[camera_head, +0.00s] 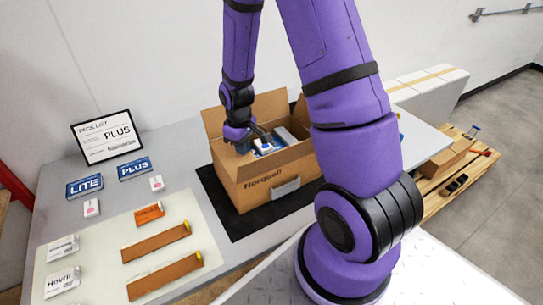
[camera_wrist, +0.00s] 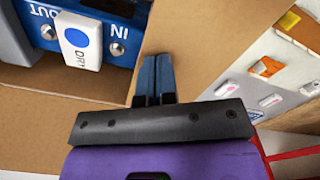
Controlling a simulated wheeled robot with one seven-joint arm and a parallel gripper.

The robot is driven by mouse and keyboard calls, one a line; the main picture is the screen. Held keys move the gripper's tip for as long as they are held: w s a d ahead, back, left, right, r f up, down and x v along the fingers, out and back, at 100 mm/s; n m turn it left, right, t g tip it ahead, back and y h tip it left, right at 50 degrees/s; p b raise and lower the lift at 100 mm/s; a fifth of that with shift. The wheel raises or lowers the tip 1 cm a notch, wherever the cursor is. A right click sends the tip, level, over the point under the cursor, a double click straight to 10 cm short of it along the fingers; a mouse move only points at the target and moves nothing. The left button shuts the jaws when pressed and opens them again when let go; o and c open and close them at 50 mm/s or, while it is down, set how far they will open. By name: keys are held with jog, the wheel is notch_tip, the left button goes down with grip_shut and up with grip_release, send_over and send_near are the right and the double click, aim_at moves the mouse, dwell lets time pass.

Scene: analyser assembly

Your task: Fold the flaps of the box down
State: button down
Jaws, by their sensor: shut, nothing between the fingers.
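The open cardboard box (camera_head: 265,183), marked Norquell, stands on a black mat (camera_head: 215,190). Its left flap (camera_head: 213,122) stands up and leans outward, and other flaps stand up around the opening. My gripper (camera_head: 256,138) is at the left part of the opening, over the box. In the wrist view its two dark blue fingers (camera_wrist: 155,78) are shut with nothing between them, in front of a cardboard panel (camera_wrist: 195,45). I cannot tell whether they touch it. A blue unit with IN and OUT labels (camera_wrist: 105,45) and a white DRY tag (camera_wrist: 78,40) show inside the box.
A pale mat (camera_head: 110,235) holds brown strips (camera_head: 156,243) and small packets. My own arm hides part of the box's right side.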

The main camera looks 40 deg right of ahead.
jog(key=shift+r, duration=3.75)
